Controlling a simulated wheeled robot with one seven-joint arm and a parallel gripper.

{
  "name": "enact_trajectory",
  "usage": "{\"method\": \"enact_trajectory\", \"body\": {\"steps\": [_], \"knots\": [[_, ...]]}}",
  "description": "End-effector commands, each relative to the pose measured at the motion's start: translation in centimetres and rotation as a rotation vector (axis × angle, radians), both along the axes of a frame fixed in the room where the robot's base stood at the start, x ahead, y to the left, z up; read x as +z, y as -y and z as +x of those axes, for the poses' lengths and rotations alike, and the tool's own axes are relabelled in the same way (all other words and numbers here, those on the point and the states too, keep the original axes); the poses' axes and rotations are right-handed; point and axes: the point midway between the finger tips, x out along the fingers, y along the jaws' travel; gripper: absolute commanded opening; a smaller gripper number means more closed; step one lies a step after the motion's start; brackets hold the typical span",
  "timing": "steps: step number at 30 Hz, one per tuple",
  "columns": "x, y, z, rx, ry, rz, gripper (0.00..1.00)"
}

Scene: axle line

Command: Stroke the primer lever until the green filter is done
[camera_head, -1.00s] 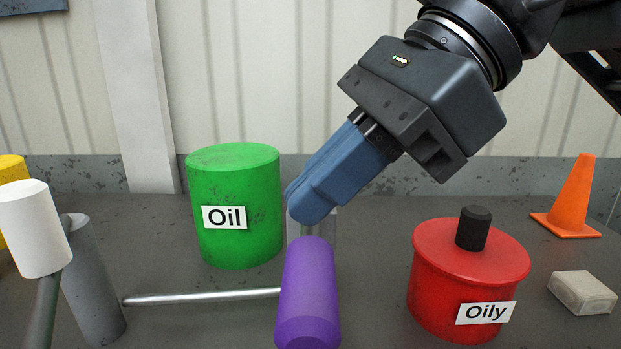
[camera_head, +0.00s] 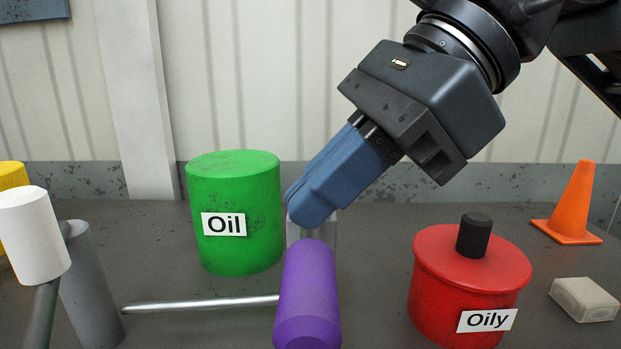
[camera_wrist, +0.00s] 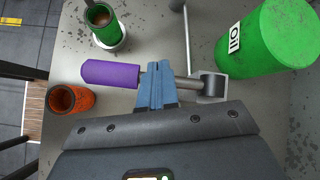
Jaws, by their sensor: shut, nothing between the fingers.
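The lever with the purple grip (camera_head: 307,295) points toward me in the head view. In the wrist view its purple grip (camera_wrist: 110,74) lies left, and its metal rod (camera_wrist: 184,83) runs right to a grey pivot block (camera_wrist: 212,86). My gripper (camera_head: 306,207) is shut and empty, its blue fingers at the lever's far side. In the wrist view the closed fingers (camera_wrist: 157,84) overlap the rod just past the grip; I cannot tell whether they touch. A green open-topped filter cup (camera_wrist: 104,26) with brown inside stands on a white base at the wrist view's upper left.
An orange open cup (camera_wrist: 70,98) stands near the bench edge. A green "Oil" drum (camera_head: 235,215) and a red "Oily" can (camera_head: 465,285) flank the lever. A white-topped lever (camera_head: 33,235), a cone (camera_head: 571,205) and a pale block (camera_head: 584,300) stand farther out.

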Motion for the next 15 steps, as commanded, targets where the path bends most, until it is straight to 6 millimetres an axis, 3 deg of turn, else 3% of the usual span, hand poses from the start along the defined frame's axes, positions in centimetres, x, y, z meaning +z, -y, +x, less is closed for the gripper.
{"method": "enact_trajectory", "body": {"steps": [15], "knots": [[2.8, 0.0, 1.0, -0.001, 0.001, 0.0, 0.0]]}}
